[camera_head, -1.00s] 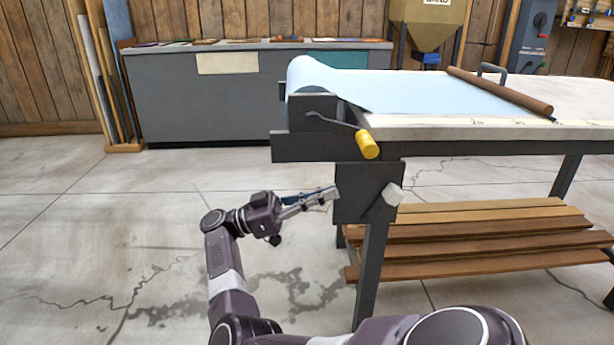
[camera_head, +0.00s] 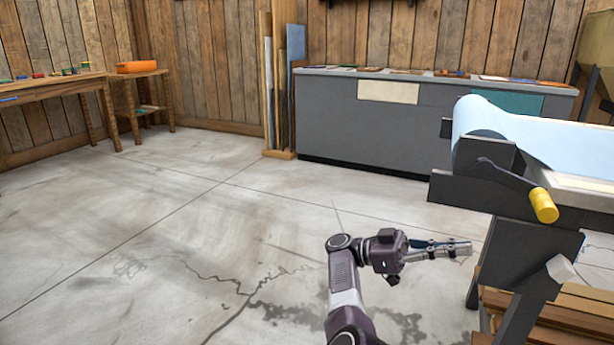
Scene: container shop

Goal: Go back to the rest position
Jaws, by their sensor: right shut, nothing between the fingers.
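My right gripper (camera_head: 466,247) is at the lower right of the head view, at the end of a dark purple and silver arm that comes up from the bottom edge. Its fingers point right and are shut, with nothing between them. The fingertips are in front of the side of the workbench (camera_head: 530,238), below its roller. I cannot tell how large the gap to the bench is. My left gripper is not in view.
A roll of pale blue sheet (camera_head: 500,128) and a crank with a yellow handle (camera_head: 543,205) are on the bench end. A grey counter (camera_head: 400,125) stands at the back. A wooden table (camera_head: 50,90) is at far left. The floor at left is clear.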

